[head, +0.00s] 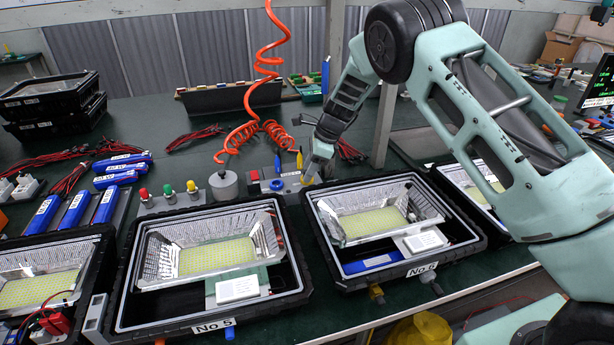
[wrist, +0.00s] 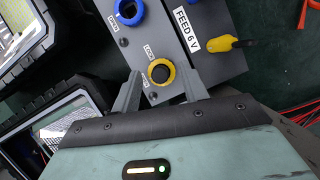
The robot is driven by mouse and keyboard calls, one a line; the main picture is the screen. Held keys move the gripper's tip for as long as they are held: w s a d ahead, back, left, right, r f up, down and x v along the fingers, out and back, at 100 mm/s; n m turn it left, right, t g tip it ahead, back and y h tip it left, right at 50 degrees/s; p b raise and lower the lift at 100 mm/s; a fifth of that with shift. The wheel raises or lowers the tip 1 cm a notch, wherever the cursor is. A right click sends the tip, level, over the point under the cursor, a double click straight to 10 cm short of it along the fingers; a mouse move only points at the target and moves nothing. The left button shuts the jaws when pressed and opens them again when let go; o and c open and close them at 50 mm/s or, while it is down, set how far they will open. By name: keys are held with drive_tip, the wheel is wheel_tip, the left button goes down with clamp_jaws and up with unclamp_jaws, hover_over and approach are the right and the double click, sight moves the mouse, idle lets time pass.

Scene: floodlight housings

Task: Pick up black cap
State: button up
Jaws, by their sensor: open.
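A round black cap (wrist: 160,73) sits inside a yellow ring on a dark grey box in the wrist view. My gripper (wrist: 162,84) is open, with one grey finger on each side of the yellow ring. The fingers appear apart from the ring, and nothing is held between them. I cannot tell their exact height above the box. In the head view my gripper (head: 310,172) is at the right end of the small box (head: 256,188), and the cap cannot be made out there.
A blue ring (wrist: 128,11) sits on the same box, beside a "FEED 6 V" label (wrist: 187,29) and a yellow plug (wrist: 229,43). Floodlight housings (head: 292,270) stand in front. A coiled orange hose (head: 247,105) hangs to the left of my arm.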

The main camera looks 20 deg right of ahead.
clamp_jaws()
idle(0.3)
drive_tip(key=shift+r, duration=0.55)
wheel_tip(320, 180, up, 2)
drive_tip(key=shift+r+b, duration=0.2)
drive_tip(key=shift+b, duration=0.15)
drive_tip(key=a+r, duration=0.1)
drive_tip(key=a, duration=1.7)
drive_tip(key=shift+b, duration=0.35)
drive_tip(key=shift+a+r+p, duration=0.1)
drive_tip(key=shift+r+p, duration=0.25)
drive_tip(key=shift+p, duration=0.05)
drive_tip(key=shift+r+p, duration=1.35)
drive_tip(key=shift+p, duration=0.05)
